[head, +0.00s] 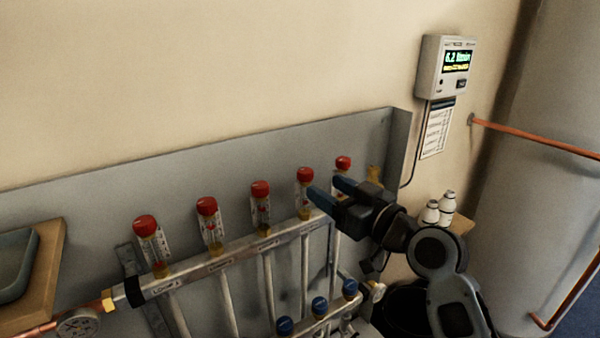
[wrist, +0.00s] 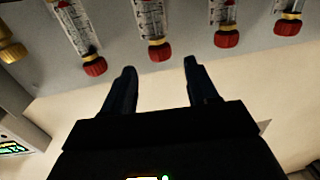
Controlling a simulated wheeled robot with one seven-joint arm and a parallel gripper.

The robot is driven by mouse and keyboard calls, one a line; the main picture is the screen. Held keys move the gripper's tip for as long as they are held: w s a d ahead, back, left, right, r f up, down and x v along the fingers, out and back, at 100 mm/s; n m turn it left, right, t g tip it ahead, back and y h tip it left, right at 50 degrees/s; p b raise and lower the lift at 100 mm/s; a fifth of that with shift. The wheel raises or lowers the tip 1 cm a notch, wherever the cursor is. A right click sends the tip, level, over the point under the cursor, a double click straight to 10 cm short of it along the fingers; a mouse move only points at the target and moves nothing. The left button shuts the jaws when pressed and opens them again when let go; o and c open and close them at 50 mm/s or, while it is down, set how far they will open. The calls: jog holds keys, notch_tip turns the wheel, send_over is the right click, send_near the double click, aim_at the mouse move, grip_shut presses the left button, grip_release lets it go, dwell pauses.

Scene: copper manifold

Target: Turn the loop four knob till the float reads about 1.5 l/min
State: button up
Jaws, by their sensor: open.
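A row of red-capped flow meters stands on the steel manifold bar (head: 215,262). The label at the left end seems to read loop 1, so the loop four knob (head: 305,174) is fourth from the left. It also shows in the wrist view (wrist: 160,51), pointing toward me, just beyond the gap between my fingertips. My gripper (head: 328,189) is open and empty, to the right of that knob, its fingers pointing at the row. In the wrist view my gripper (wrist: 159,72) does not touch the knob. The float in its clear tube is too small to read.
The fifth knob (head: 343,162) stands close behind my fingers. The other red knobs (head: 261,188) are to the left. Blue caps (head: 320,305) sit below. A wall display (head: 443,66) seems to read 6.2 l/min.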

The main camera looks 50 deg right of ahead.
aim_at(312, 177)
jog(key=shift+w+d+p, duration=0.25)
jog(key=shift+w+p, duration=0.05)
jog(key=shift+w, duration=1)
jog(key=shift+w+d+p, duration=0.25)
jog(key=shift+w+p, duration=0.05)
jog(key=shift+w, duration=1)
jog(key=shift+w+d+p, duration=0.25)
jog(key=shift+w+p, duration=0.05)
jog(key=shift+w, duration=1)
jog(key=shift+c, duration=0.3)
jog(key=c, duration=0.9)
jog(key=b, duration=0.1)
jog(key=n+y+b, duration=0.1)
jog(key=b, duration=0.1)
jog(key=shift+d+f+y, duration=0.1)
jog(key=shift+f+y, duration=0.2)
jog(key=shift+n+y+b, duration=0.6)
jog(key=shift+y+b, duration=0.3)
jog(key=shift+b, duration=0.35)
jog(key=shift+r+n+y+b, duration=0.25)
jog(key=shift+n+y+b, duration=0.3)
jog(key=shift+y, duration=0.25)
jog(key=o, duration=1)
jog(key=shift+c, duration=0.2)
